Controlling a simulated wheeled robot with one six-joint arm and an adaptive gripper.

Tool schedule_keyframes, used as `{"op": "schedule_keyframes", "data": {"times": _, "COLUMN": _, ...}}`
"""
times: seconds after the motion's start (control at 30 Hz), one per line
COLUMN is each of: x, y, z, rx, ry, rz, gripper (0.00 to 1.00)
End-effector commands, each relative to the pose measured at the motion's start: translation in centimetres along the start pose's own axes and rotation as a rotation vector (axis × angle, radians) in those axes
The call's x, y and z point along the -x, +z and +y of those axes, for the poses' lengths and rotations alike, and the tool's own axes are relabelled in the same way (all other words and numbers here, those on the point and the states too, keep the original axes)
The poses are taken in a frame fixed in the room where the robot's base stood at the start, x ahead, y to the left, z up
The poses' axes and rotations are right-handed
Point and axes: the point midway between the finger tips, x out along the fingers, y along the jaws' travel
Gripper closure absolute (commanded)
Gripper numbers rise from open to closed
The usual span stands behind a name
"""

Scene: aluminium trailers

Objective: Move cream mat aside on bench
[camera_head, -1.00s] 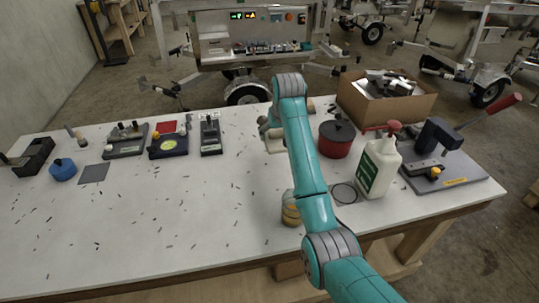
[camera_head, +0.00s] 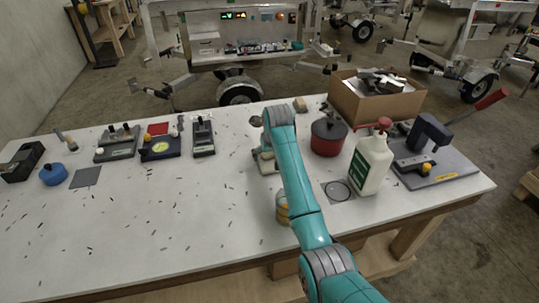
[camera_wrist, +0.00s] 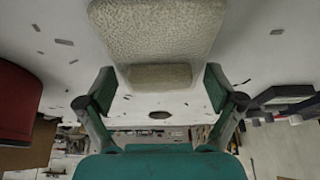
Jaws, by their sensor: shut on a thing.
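The cream mat (camera_wrist: 158,28) fills the top of the wrist view, with a fine mottled texture and rounded corners. In the head view only a small pale edge of the mat (camera_head: 264,166) shows left of my arm, which hides the rest. My gripper is mostly hidden there too. I cannot tell whether the mat touches the bench (camera_head: 160,225).
A dark round spot (camera_head: 255,121) is on the bench behind the mat. A red pot (camera_head: 328,137), a white bottle (camera_head: 371,163) and a cardboard box (camera_head: 376,103) stand to the right. A yellowish jar (camera_head: 282,209) stands in front. The bench's left middle has only scattered dark bits.

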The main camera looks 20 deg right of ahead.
Motion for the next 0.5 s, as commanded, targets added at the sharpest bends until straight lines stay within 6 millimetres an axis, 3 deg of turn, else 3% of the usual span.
{"op": "schedule_keyframes", "data": {"times": 0.1, "x": -0.26, "y": 0.12, "z": 0.0, "rx": 0.0, "ry": 0.0, "rz": 0.0, "gripper": 0.42}}
{"op": "schedule_keyframes", "data": {"times": 0.13, "x": -0.25, "y": 0.11, "z": 0.0, "rx": 0.0, "ry": 0.0, "rz": 0.0, "gripper": 0.03}}
{"op": "schedule_keyframes", "data": {"times": 0.17, "x": -0.24, "y": 0.1, "z": 0.0, "rx": 0.0, "ry": 0.0, "rz": 0.0, "gripper": 0.0}}
{"op": "schedule_keyframes", "data": {"times": 0.5, "x": -0.13, "y": 0.05, "z": 0.0, "rx": 0.0, "ry": 0.0, "rz": 0.0, "gripper": 0.0}}
